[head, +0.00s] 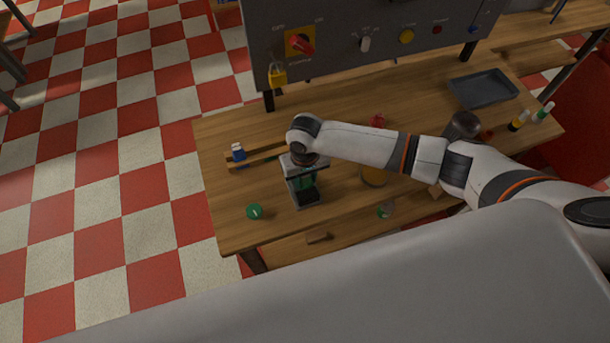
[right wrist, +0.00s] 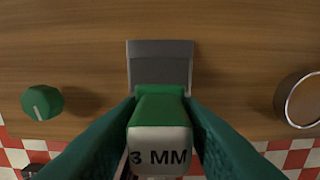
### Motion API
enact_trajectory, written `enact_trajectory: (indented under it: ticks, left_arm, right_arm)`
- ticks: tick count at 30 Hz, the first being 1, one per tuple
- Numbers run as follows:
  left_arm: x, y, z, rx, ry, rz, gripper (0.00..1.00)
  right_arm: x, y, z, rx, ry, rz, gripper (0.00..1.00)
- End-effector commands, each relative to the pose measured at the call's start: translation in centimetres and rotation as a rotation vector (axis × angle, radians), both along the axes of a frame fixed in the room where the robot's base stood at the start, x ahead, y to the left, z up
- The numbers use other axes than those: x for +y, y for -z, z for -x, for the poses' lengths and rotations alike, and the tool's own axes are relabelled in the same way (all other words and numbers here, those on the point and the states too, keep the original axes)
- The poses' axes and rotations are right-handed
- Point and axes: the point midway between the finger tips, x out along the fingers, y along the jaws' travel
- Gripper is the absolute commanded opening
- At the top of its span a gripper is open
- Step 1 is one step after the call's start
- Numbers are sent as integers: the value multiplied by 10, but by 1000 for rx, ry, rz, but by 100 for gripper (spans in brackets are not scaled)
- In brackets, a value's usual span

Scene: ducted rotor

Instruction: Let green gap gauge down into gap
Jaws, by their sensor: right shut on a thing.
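My right gripper (head: 306,180) is low over the table and shut on the green gap gauge. In the right wrist view, the gripper's dark green fingers (right wrist: 161,112) press on both sides of the gauge. The green gap gauge (right wrist: 160,103) has a white end face marked "3 MM". A grey block (right wrist: 160,67) lies just beyond and below the gauge; it also shows in the head view (head: 308,197). The gap itself is hidden by the gauge and fingers, so I cannot tell whether the gauge is inside it. My left gripper is not in view.
A green knob (head: 254,211) stands left of the block. A round ring-like part (head: 373,176) is to its right. A small blue-and-white bottle (head: 238,152) stands behind left. A dark tray (head: 483,88) lies far right. A grey control panel (head: 370,35) rises at the back.

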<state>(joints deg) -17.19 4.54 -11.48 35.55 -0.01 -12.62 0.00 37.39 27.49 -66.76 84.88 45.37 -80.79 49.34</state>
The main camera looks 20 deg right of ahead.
Motion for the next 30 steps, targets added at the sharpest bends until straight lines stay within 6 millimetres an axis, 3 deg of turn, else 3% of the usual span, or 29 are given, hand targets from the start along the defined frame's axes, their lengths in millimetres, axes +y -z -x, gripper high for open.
enact_trajectory:
  ticks: [30]
  left_arm:
    - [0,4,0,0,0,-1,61]
  right_arm:
    - [0,14,0,0,0,0,11]
